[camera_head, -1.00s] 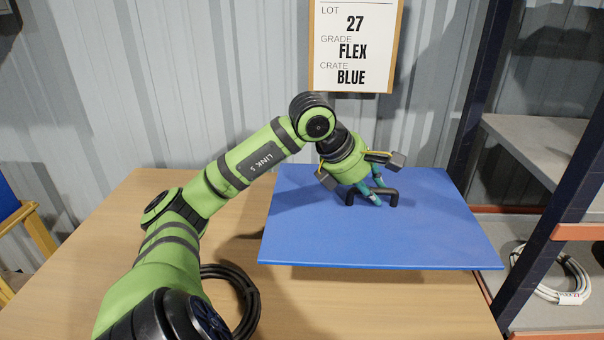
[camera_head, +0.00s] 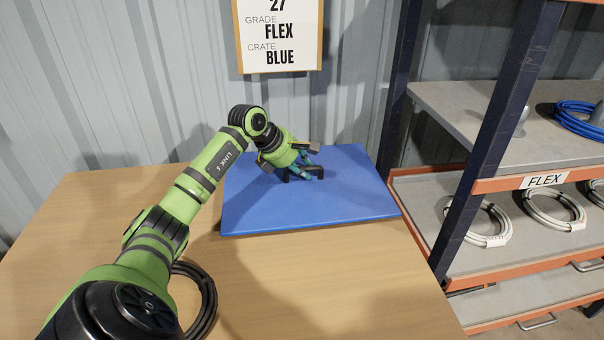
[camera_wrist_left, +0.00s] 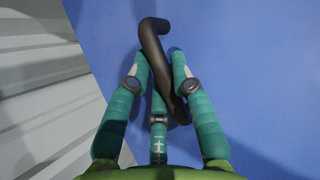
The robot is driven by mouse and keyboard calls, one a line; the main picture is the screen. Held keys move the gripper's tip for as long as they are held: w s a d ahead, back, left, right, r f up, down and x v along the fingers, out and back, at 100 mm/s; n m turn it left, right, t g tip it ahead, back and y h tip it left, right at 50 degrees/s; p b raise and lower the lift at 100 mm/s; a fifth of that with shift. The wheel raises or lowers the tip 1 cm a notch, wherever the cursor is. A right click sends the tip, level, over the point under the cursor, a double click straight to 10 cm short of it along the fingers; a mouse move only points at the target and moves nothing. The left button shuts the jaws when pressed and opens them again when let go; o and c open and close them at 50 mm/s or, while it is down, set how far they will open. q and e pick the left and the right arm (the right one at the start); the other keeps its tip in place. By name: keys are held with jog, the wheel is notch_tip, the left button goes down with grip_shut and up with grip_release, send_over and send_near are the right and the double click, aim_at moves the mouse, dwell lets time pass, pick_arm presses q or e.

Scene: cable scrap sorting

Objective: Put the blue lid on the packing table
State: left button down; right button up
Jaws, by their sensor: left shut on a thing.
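The blue lid (camera_head: 340,205) is a flat panel with a dark bar handle (camera_head: 290,176) near its middle. It lies level over the back right part of the wooden packing table (camera_head: 90,215). A dark shadow runs along its front edge; I cannot tell whether it touches the tabletop. My left gripper (camera_head: 305,172) is shut on the handle. In the left wrist view, its teal fingers (camera_wrist_left: 160,75) close around the dark handle (camera_wrist_left: 152,35), with the blue surface (camera_wrist_left: 255,60) below. My right gripper is not in view.
A black cable coil (camera_head: 203,305) lies on the table beside my left arm. A rack (camera_head: 480,185) with a FLEX label, several white coils (camera_head: 553,208) and a blue coil (camera_head: 580,120) stands at right. A sign (camera_head: 279,35) reading BLUE hangs on the wall. The table's front middle is clear.

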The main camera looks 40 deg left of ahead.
pick_arm(q)
notch_tip(320, 180, down, 2)
jog(key=shift+f, duration=0.1)
jog(key=c, duration=1.1)
grip_release()
jog(key=shift+f, duration=0.1)
